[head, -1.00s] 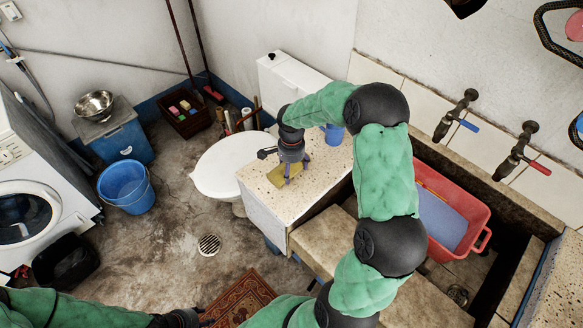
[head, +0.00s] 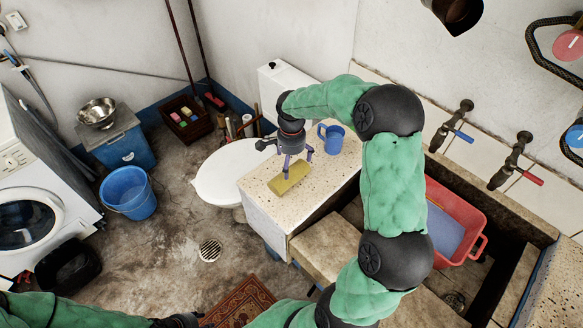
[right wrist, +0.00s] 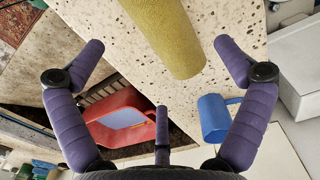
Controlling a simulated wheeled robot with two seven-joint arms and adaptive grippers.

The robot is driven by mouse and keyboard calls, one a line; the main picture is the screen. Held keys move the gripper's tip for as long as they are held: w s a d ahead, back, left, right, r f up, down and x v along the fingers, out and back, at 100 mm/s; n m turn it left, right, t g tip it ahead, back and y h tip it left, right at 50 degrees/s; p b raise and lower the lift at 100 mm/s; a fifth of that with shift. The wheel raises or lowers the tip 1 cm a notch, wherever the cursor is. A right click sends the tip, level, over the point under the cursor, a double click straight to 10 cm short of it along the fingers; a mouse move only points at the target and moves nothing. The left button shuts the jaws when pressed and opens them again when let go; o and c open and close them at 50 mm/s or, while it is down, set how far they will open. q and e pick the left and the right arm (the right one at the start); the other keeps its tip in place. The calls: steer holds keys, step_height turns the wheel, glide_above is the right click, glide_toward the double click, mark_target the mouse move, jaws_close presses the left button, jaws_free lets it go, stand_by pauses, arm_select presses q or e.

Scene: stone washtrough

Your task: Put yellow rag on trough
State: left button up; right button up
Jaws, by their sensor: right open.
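The yellow rag (head: 290,184) lies as a thick folded piece on the speckled stone top (head: 258,200) at the left end of the trough (head: 483,292). My right gripper (head: 298,165) is open just above the rag, its purple fingers pointing down. In the right wrist view, the rag (right wrist: 163,35) shows in front of the open fingers (right wrist: 160,52), and neither fingertip touches it. The left fingers cannot be made out.
A blue mug (head: 333,138) stands on the stone top behind the gripper. A red basin (head: 468,213) sits inside the trough below two taps. A white toilet (head: 222,178) is left of the stone top. A patterned rug (head: 240,303) lies on the floor.

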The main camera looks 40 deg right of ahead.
mark_target(291, 175)
step_height(291, 175, up, 4)
steer(key=shift+f+p, duration=0.1)
steer(key=shift+p, duration=0.25)
stand_by(0.4)
